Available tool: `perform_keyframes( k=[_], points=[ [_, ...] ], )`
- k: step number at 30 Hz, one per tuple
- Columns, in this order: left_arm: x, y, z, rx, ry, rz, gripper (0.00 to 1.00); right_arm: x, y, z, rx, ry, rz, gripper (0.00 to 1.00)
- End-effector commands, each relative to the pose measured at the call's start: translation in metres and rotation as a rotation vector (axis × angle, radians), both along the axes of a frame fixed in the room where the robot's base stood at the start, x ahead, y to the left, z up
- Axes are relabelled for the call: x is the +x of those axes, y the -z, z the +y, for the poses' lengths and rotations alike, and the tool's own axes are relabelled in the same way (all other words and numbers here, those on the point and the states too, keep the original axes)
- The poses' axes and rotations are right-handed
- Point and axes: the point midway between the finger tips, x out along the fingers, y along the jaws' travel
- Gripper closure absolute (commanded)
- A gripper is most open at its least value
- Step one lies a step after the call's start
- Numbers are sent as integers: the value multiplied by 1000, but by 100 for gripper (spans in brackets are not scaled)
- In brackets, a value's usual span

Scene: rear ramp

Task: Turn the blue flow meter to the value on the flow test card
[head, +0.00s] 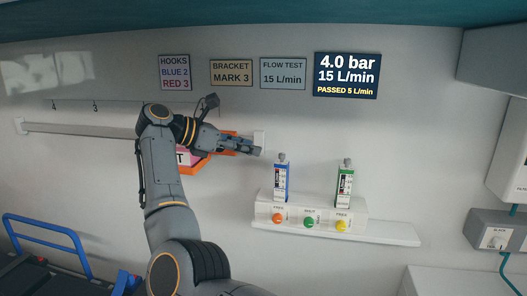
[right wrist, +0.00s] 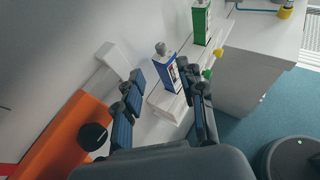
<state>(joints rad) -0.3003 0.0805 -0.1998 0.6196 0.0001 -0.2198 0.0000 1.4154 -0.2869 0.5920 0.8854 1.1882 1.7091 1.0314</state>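The flow test card (head: 283,73) on the back wall reads 15 L/min. The blue flow meter (head: 281,182) stands upright on a white ledge, with a grey knob (head: 281,157) on top. In the right wrist view the blue flow meter (right wrist: 169,76) shows ahead, beyond the fingertips, with its knob (right wrist: 161,48) uncovered. My right gripper (head: 254,149) is left of the knob and slightly above it, apart from it. In the right wrist view the right gripper (right wrist: 164,84) is open and empty. My left gripper is in neither view.
A green flow meter (head: 345,184) stands to the right on the ledge (head: 385,233), above coloured buttons. A dark display (head: 346,75) reads 4.0 bar, 15 L/min, PASSED 5 L/min. An orange bracket (right wrist: 62,135) on the wall rail (head: 80,130) is close beside my right gripper.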

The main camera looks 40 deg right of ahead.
Motion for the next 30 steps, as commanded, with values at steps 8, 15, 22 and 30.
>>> perform_keyframes(
  k=[8,15,22,30],
  points=[
    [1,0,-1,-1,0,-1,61,6,-13,30,0,0,-1,60],
    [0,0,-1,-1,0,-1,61,6,-14,32,-1,0,-1,60],
    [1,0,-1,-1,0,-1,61,7,-14,32,0,0,-1,60],
    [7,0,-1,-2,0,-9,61,6,-13,32,0,0,-1,60]
  ],
)
